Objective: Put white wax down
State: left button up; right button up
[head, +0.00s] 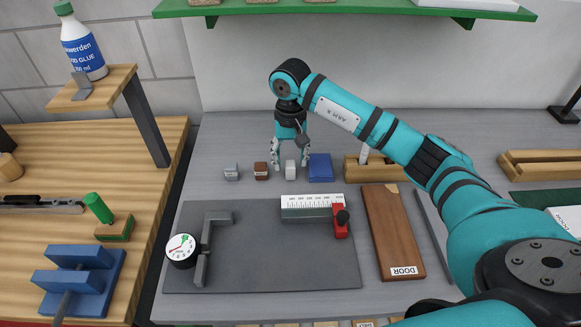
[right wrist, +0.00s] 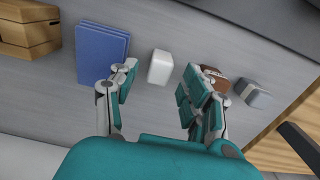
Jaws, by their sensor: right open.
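The white wax (head: 291,169) is a small pale block standing on the grey bench, between a brown block on its left and a blue block on its right. My right gripper (head: 290,156) is directly over it, pointing down. In the right wrist view the white wax (right wrist: 160,68) shows between and just beyond the spread fingers of my right gripper (right wrist: 158,95). The fingers are open and do not appear to touch it. My left gripper is not in view.
A brown block (head: 261,170) and a grey block (head: 231,172) stand left of the wax, a blue block (head: 320,168) right. A wooden board (head: 393,235) lies right.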

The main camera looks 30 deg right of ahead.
aim_at(291, 164)
notch_tip(291, 164, up, 9)
jog(key=b, duration=0.1)
jog(key=shift+f+b, duration=0.15)
jog(key=shift+b, duration=0.25)
